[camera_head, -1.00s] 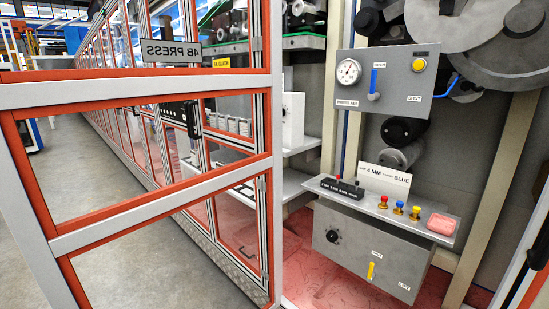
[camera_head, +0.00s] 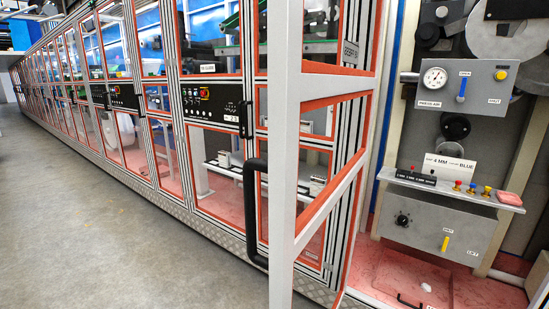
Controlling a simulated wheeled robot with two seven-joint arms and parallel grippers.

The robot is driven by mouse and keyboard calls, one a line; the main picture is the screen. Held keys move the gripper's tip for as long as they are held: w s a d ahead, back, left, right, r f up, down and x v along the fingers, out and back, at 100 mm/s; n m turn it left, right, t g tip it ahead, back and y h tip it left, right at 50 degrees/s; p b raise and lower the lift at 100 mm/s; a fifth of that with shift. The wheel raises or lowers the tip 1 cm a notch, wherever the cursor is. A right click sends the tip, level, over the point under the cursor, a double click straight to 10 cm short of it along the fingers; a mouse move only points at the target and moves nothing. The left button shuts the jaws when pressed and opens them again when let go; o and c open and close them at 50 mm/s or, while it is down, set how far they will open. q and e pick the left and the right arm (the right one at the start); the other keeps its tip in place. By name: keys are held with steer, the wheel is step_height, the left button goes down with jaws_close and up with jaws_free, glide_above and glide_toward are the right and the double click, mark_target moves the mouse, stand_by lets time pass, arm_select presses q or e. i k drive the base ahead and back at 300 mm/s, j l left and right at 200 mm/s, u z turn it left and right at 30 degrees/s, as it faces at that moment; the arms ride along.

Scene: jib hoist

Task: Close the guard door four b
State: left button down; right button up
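The guard door (camera_head: 284,150) stands open in the middle of the head view. It has a grey frame with orange-red trim and clear panes, and I see it at a steep angle. Its free edge points toward me, with a long black handle (camera_head: 252,212) on the left side of that edge. A small sign (camera_head: 350,52) near its top reads like a mirrored press label. The opening (camera_head: 400,250) to its right is uncovered and shows the press inside. Neither of my grippers shows.
A grey control panel (camera_head: 462,88) with a gauge and a shelf (camera_head: 450,190) with coloured knobs are inside the opening. A red floor tray (camera_head: 385,282) lies below. A row of shut guard doors (camera_head: 120,150) runs back to the left.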

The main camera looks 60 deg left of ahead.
mark_target(296, 86)
steer(key=j+u, duration=0.3)
steer(key=j, duration=1.7)
steer(key=k+j, duration=0.35)
steer(key=j+z, duration=0.05)
steer(key=j, duration=0.05)
